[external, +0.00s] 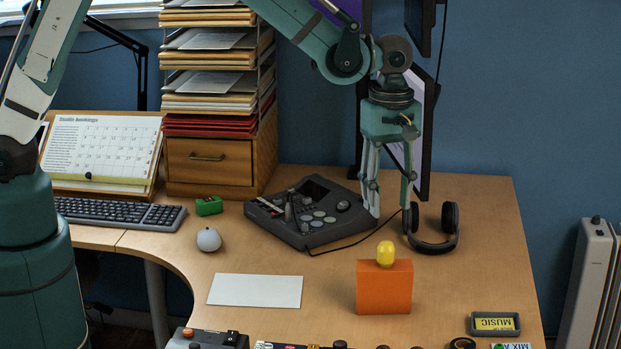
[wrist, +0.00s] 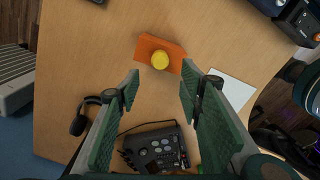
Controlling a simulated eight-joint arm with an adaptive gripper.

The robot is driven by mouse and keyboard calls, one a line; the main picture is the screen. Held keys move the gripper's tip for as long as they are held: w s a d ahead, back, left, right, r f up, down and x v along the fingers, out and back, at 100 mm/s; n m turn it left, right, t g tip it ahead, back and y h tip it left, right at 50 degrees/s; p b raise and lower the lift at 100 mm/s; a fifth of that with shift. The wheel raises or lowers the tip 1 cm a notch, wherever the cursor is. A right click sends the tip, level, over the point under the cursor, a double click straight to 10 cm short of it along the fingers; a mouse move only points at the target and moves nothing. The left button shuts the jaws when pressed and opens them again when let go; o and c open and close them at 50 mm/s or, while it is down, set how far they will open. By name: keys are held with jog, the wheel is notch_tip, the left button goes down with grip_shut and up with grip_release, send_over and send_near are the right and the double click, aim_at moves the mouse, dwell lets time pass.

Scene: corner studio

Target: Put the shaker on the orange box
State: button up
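The orange box (external: 384,290) stands on the desk at the front right. A small yellow rounded piece, which looks like the shaker (external: 386,253), stands upright on its top. In the wrist view the shaker (wrist: 160,60) shows as a yellow disc within the top of the orange box (wrist: 146,44). My gripper (external: 393,222) is above the desk, behind and above the box, pointing down. In the wrist view my gripper (wrist: 160,82) has its fingers wide apart with nothing between them, and the shaker lies ahead of the fingertips, apart from them.
A black control deck (external: 315,213) and headphones (external: 436,230) lie behind the box. A white sheet (external: 255,290) lies to its left, and a pale rounded object (external: 209,239) sits farther left. Several small devices line the front edge, with a MUSIC cassette (external: 495,324) at right.

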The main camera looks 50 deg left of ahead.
jog(key=s+a+r+m+t, duration=0.1)
jog(key=s+a+r+m, duration=0.25)
jog(key=a+r, duration=0.55)
jog(key=s+a+r+m+t, duration=0.25)
jog(key=s+a+r, duration=0.35)
jog(key=a, duration=0.5)
jog(key=s+a+r+m+t, duration=0.2)
jog(key=s+a+m, duration=0.2)
jog(key=s+a, duration=0.5)
jog(key=s+a+r+m+t, duration=0.1)
jog(key=s+a+m, duration=0.3)
jog(key=s+a, duration=0.5)
jog(key=shift+s+a+r+t, duration=0.15)
jog(key=shift+a+r+t, duration=0.2)
jog(key=shift+r, duration=0.15)
jog(key=shift+f, duration=0.1)
jog(key=shift+f+b, duration=1.65)
jog(key=shift+b, duration=0.1)
